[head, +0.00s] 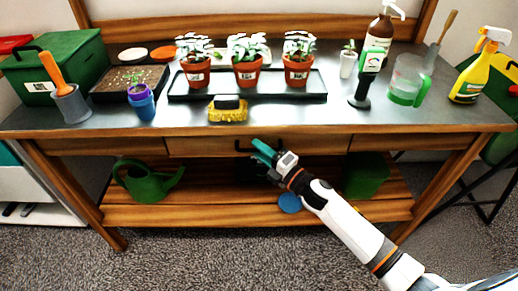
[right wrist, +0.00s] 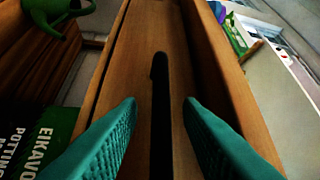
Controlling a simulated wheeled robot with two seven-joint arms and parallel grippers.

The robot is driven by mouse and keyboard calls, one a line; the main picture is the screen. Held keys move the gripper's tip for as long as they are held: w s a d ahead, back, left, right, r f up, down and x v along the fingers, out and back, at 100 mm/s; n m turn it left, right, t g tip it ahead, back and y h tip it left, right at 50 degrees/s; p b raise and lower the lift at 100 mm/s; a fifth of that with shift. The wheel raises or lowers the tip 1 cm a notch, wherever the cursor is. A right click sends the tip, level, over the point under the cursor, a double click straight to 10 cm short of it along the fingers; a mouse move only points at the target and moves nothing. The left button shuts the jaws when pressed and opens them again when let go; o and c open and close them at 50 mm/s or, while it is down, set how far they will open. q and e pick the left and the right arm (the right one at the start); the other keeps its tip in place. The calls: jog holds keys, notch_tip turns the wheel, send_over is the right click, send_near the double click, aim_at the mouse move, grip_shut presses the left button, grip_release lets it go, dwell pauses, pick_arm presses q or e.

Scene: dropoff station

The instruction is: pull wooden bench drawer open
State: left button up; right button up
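The wooden bench drawer (head: 200,147) sits under the front edge of the bench top and looks closed. Its dark handle (head: 241,148) shows just left of my right gripper (head: 262,152). In the right wrist view the drawer front (right wrist: 138,65) fills the middle, and the black handle (right wrist: 160,120) runs between the two teal fingers of my right gripper (right wrist: 160,103). The fingers are apart, with a gap on each side of the handle. Part of the handle is hidden by the gripper in the head view. My left gripper is not in view.
The floor in front is clear.

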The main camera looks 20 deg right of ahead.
jog(key=shift+w+a, duration=0.25)
jog(key=shift+w, duration=0.1)
jog(key=shift+c, duration=0.4)
grip_shut()
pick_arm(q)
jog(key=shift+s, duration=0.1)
pick_arm(e)
jog(key=shift+s, duration=0.1)
